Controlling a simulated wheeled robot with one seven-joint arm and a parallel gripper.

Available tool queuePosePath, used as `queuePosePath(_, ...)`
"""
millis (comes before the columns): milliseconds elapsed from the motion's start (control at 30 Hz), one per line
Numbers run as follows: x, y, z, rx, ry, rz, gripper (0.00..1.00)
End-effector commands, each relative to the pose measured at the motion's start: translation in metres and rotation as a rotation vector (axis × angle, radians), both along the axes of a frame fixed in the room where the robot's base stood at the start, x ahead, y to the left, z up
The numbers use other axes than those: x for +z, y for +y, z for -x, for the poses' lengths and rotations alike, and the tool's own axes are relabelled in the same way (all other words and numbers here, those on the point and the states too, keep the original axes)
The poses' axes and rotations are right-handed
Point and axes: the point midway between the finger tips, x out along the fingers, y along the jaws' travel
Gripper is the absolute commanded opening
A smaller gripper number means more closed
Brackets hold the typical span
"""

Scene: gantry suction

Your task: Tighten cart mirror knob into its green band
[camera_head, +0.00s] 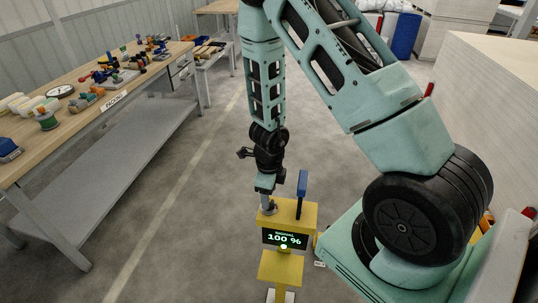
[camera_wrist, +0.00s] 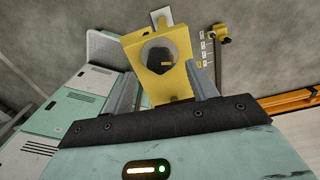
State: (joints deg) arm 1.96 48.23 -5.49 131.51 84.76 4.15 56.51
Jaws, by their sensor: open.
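In the wrist view, a dark round knob (camera_wrist: 160,57) with a small yellow mark sits on a yellow plate (camera_wrist: 180,84). My gripper (camera_wrist: 163,76) has its two grey fingers apart, one on each side of the yellow plate. I cannot tell whether they touch anything. No green band is clearly visible.
A blue handle (camera_head: 302,188) stands upright beside my gripper on the stand. A yellow post with a dark end (camera_wrist: 220,34) shows at right in the wrist view, beside small white labels. A workbench (camera_head: 70,125) with tools runs along the left. The floor between is clear.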

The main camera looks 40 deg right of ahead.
Motion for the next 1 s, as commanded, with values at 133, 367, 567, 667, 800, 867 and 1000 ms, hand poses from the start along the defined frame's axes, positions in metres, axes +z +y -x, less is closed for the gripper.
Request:
queuePosePath(133,0.035,0.000,0.000,0.003,-0.001,0.002,0.57)
queuePosePath(367,0.081,0.000,0.000,0.005,-0.002,0.003,0.57)
queuePosePath(567,0.119,0.000,-0.001,0.004,-0.002,0.003,0.57)
queuePosePath(667,0.130,0.000,-0.001,0.004,-0.002,0.003,0.57)
queuePosePath(800,0.140,0.000,0.000,0.003,-0.001,0.002,0.57)
queuePosePath(867,0.141,0.000,0.000,0.001,0.000,0.001,0.57)
queuePosePath(1000,0.142,0.000,0.000,0.000,0.000,0.001,0.57)
